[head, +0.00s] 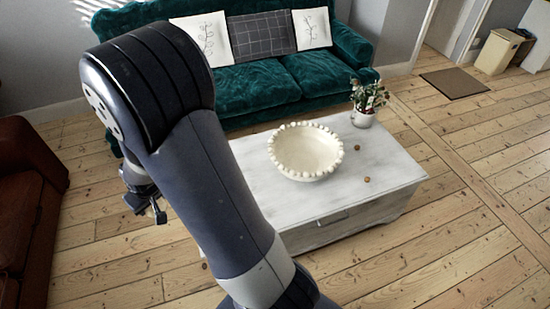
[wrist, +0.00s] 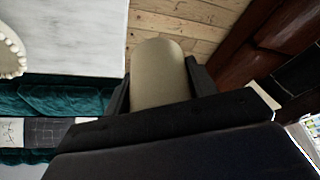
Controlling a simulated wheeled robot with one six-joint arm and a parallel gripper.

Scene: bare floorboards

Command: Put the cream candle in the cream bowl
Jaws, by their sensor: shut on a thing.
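The cream candle (wrist: 158,72) is a pale cylinder between the two fingers of my gripper (wrist: 160,85) in the wrist view. My gripper is shut on it. In the head view my gripper (head: 146,203) hangs left of the coffee table, partly behind my arm, and the candle cannot be made out there. The cream bowl (head: 306,152) has a beaded rim and sits upright on the white table, apart from my gripper and to its right. Its inside looks empty. Part of its rim (wrist: 10,55) shows at the left edge of the wrist view.
The white coffee table (head: 385,170) also holds a potted plant (head: 367,102) and two small brown balls (head: 362,164). A green sofa (head: 255,90) stands behind it. A brown leather seat (head: 30,205) is at the left. Bare floorboards (head: 115,255) lie between seat and table.

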